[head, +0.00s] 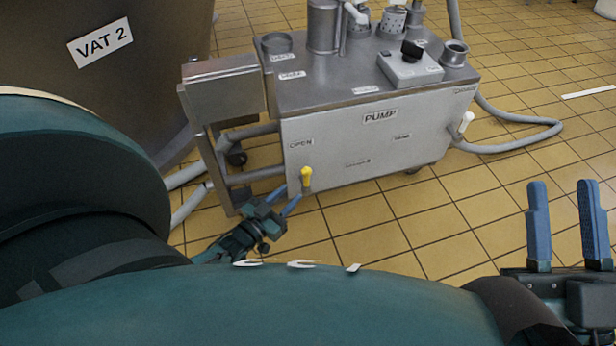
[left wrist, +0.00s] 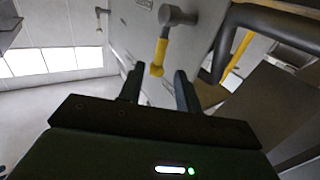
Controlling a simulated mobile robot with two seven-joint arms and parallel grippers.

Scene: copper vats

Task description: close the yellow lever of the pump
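The pump (head: 365,145) is a grey metal box on wheels with a "PUMP" label on its front. Its small yellow lever (head: 306,175) is low on the left of the front panel, below the "OPEN" label. My left gripper (head: 291,194) is just below and left of the lever, with its fingers apart. In the left wrist view the lever (left wrist: 161,52) hangs from a grey round fitting, its tip between and just beyond the open fingertips (left wrist: 157,76). I cannot tell whether they touch. My right gripper (head: 563,186) is open and empty at the far right.
A large vat (head: 95,85) marked "VAT 2" stands left of the pump. A metal box on a frame (head: 222,85) and grey pipes are at the pump's left. A hose (head: 515,145) loops on the right. Tiled floor (head: 430,235) in front is clear.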

